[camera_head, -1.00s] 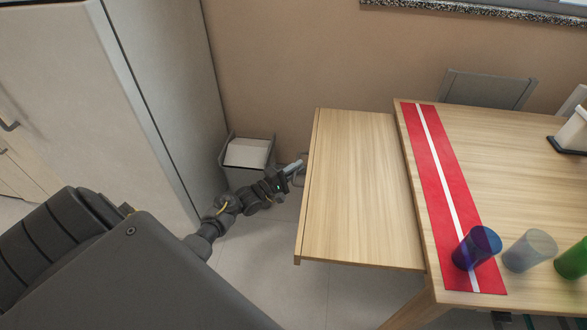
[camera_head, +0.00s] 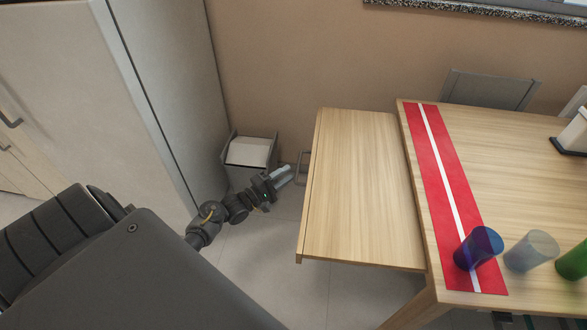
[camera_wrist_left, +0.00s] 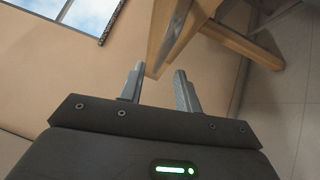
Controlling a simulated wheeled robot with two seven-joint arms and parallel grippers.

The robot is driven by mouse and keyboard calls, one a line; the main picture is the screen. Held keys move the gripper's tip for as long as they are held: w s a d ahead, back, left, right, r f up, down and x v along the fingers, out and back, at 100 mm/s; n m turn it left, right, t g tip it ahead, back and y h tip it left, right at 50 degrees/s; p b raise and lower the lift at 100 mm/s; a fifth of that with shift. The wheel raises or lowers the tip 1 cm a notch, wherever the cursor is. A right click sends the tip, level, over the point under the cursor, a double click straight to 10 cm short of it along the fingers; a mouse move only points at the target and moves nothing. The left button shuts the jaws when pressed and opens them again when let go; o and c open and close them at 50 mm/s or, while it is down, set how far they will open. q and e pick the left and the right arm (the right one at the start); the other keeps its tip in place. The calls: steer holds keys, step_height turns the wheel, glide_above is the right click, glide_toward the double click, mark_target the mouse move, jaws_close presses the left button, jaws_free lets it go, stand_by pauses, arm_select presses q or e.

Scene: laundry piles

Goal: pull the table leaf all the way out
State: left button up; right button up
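The table leaf (camera_head: 360,195) is a pale wooden panel extending left from the dining table (camera_head: 510,205). A wide stretch of it shows beyond the table edge. Wooden table parts (camera_wrist_left: 168,35) show beyond the fingertips there. My right gripper is not in view.
A red runner (camera_head: 445,185) with a white stripe lies on the table beside the leaf. A blue cup (camera_head: 478,248), a clear cup (camera_head: 531,250) and a green cup (camera_head: 573,260) stand near the front. A bin (camera_head: 249,158) stands behind my left gripper, near a cabinet (camera_head: 170,90).

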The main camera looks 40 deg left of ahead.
arm_select(q)
steer(key=shift+v, duration=2.8)
